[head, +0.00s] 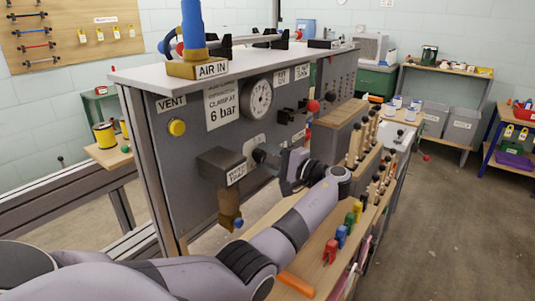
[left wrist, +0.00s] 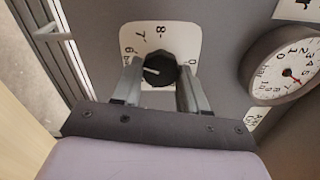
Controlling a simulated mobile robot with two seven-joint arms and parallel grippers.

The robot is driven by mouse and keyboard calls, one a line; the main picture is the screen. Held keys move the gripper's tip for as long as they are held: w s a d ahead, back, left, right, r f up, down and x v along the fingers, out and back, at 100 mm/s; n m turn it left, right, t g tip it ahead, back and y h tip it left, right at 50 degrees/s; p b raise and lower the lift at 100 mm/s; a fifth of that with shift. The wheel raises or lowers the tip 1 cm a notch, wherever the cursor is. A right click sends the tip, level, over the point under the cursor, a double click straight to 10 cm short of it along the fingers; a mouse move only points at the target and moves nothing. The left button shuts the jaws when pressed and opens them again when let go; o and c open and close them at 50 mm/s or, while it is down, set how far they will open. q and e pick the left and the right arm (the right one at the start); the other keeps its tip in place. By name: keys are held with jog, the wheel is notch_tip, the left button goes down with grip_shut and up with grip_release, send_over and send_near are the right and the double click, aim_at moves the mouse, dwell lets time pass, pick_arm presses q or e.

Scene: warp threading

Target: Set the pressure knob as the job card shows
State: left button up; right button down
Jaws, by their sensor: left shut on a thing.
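The job card (head: 222,105) on the grey panel reads "CLAMP AT 6 bar". The black pressure knob (left wrist: 158,69) sits on a white numbered plate (left wrist: 178,35) in the left wrist view. Its white pointer line points left in that view, near the side where a 6 is printed; the exact setting is hard to tell. My left gripper (left wrist: 162,82) is shut on the knob, one finger on each side. In the head view my left gripper (head: 266,155) reaches the panel below the round gauge (head: 258,97) and partly hides the knob. My right gripper is not in view.
The gauge also shows in the left wrist view (left wrist: 285,68). A yellow button (head: 177,127) under the VENT label and a labelled grey box (head: 222,166) are left of my gripper. Wooden racks with pegs (head: 362,140) and coloured clips (head: 340,236) stand close to my arm's right.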

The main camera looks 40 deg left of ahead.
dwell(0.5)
pick_arm(q)
jog(key=o, duration=1.1)
jog(key=shift+w, duration=0.1)
jog(key=shift+c, duration=0.2)
jog(key=shift+d, duration=0.1)
jog(key=d+b, duration=0.1)
jog(key=d, duration=0.6)
jog(key=shift+w+b, duration=0.35)
jog(key=shift+b, duration=0.05)
jog(key=shift+d, duration=0.1)
